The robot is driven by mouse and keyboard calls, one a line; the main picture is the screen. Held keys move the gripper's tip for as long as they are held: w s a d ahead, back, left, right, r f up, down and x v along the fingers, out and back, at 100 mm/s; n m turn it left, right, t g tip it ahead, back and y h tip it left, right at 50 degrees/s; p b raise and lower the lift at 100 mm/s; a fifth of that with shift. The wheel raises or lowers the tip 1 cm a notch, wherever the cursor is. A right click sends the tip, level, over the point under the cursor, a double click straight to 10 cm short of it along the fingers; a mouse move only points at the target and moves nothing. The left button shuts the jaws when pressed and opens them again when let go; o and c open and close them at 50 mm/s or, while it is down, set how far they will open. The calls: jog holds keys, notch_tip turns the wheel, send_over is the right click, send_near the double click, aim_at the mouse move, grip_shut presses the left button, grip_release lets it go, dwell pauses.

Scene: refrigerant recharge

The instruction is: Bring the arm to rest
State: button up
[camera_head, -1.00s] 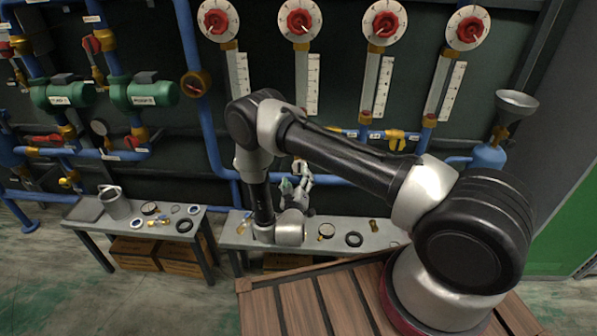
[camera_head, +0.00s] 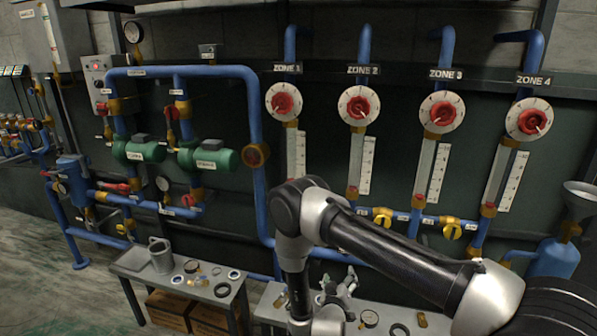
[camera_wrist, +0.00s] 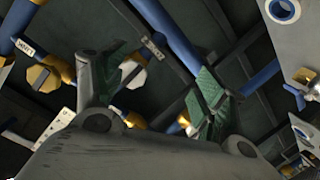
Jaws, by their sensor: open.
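My arm (camera_head: 395,255) is bent in front of the pipe wall, with its elbow raised and its forearm link hanging down to the wrist. My gripper (camera_head: 340,283) shows small at the lower middle of the head view, in front of the wall and above the right bench in the picture. In the wrist view, the two fingers of my gripper (camera_wrist: 155,85) stand apart with green pads, and nothing is between them. Pipes and yellow fittings show beyond the fingers. The lower part of the wrist is cut off by the bottom edge of the head view.
A bench (camera_head: 147,287) at left holds a grey jug (camera_head: 161,256) and small rings. A second bench (camera_head: 385,308) lies under my gripper. Red zone dials (camera_head: 362,107) and yellow valves (camera_head: 452,229) line the wall. A blue funnel-topped tank (camera_head: 553,261) stands at right.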

jog(key=s+f+g+y, duration=0.2)
jog(key=s+f+g, duration=0.3)
jog(key=f, duration=0.4)
jog(key=s+a+r+g+y, duration=0.2)
jog(key=s+a+r+g, duration=0.1)
jog(key=s+a+g, duration=0.25)
jog(key=s+d+r+g+y, duration=0.1)
jog(key=s+d+r+g, duration=0.15)
jog(key=r, duration=0.75)
jog(key=s+d+r+g, duration=0.2)
jog(key=s+r, duration=0.1)
jog(key=r, duration=0.6)
jog(key=s+d+r+g+y, duration=0.1)
jog(key=s+d+r+g, duration=0.15)
jog(key=r, duration=0.75)
jog(key=s+d+r+m+t, duration=0.1)
jog(key=s+d+r, duration=0.3)
jog(key=r, duration=0.4)
jog(key=s+d+r+t, duration=0.3)
jog(key=s+d+r, duration=0.2)
jog(key=d+r, duration=0.2)
jog(key=s+d+r+m+t+h, duration=0.1)
jog(key=s+d+r+t, duration=0.2)
jog(key=d+r, duration=0.3)
notch_tip(320, 180, up, 5)
jog(key=shift+s+d+r+m, duration=0.15)
jog(key=shift+s+d+m, duration=0.15)
jog(key=shift+s, duration=0.55)
jog(key=shift+c, duration=0.3)
